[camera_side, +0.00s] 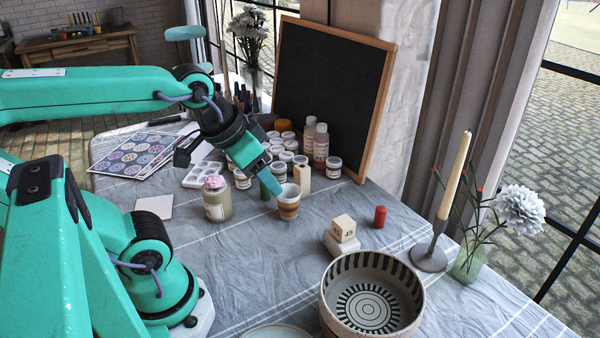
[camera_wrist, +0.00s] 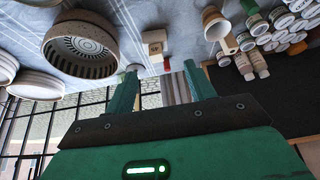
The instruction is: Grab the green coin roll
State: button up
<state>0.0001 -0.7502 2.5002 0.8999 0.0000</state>
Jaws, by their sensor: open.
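The green coin roll (camera_side: 264,191) looks like a small dark green upright cylinder in the side view, just left of a striped cup (camera_side: 289,205) and partly hidden behind my gripper's finger. A green patch at the top of the wrist view (camera_wrist: 250,7) may be the same roll, cut off by the edge. My gripper (camera_side: 275,187) is open and empty, reaching down above the table beside the roll and cup. Its two fingers (camera_wrist: 160,68) stand apart in the wrist view, with no roll between them.
A jar with a pink top (camera_side: 217,200) stands left of the roll. A red roll (camera_side: 379,217), wooden block (camera_side: 342,229), striped bowl (camera_side: 372,292) and candle holder (camera_side: 430,256) stand to the right.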

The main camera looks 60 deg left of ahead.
jog(key=shift+w+a, duration=0.1)
dwell(0.3)
jog(key=g, duration=0.6)
send_over(265, 189)
jog(key=a, duration=0.1)
jog(key=f, duration=1.6)
jog(key=shift+w+a+f, duration=0.1)
jog(key=shift+w+a, duration=0.05)
jog(key=shift+w, duration=0.2)
jog(key=shift+a+f, duration=0.25)
jog(key=shift+s+d+f, duration=0.1)
jog(key=shift+d+f, duration=0.05)
jog(key=shift+f, duration=1.8)
jog(key=shift+d+f, duration=0.1)
jog(key=shift+f, duration=1.8)
jog(key=shift+c, duration=0.5)
grip_shut()
